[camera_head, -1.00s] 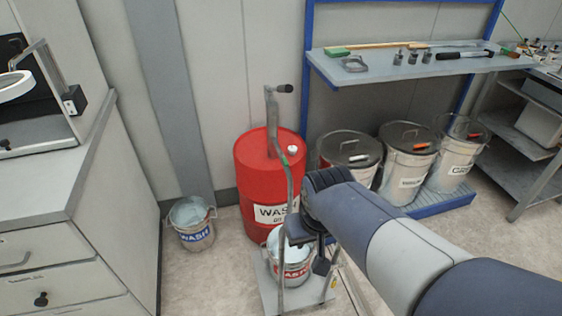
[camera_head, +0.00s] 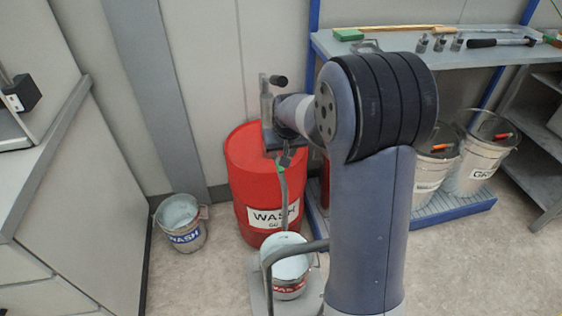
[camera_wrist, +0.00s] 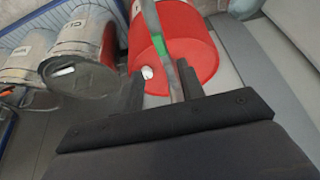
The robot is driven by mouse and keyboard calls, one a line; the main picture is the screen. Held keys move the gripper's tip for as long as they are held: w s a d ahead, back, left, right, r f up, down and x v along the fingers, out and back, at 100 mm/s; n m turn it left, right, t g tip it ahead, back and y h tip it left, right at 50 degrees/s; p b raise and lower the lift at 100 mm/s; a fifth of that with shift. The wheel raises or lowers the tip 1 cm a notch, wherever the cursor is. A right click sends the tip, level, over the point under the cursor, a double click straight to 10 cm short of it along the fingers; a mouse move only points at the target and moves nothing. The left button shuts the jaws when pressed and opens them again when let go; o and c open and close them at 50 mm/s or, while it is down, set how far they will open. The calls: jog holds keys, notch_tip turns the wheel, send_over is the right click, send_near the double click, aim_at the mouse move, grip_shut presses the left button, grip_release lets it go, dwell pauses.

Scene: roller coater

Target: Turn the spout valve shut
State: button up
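The red drum (camera_head: 250,180), labelled WASH, stands against the wall with a grey pump and black-tipped handle (camera_head: 278,80) on top. A grey spout pipe (camera_head: 283,200) runs down in front of it, with a green part (camera_head: 281,168) near my gripper (camera_head: 284,157). In the wrist view the pipe (camera_wrist: 173,72) and its green band (camera_wrist: 158,46) show between the two dark, parted fingers of my gripper (camera_wrist: 161,82). I cannot tell whether they touch the pipe. My gripper seems open. The valve's exact setting is unclear. A wash pail (camera_head: 290,268) stands below.
The pail sits on a low trolley (camera_head: 258,290) with a grey handle. Another WASH pail (camera_head: 181,222) is on the floor at left. A cabinet (camera_head: 80,190) bounds the left.

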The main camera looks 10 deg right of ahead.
aim_at(281, 168)
jog(key=x, duration=0.8)
jog(key=shift+f+b, duration=0.1)
jog(key=shift+b, duration=0.2)
jog(key=shift+c, duration=0.6)
grip_shut()
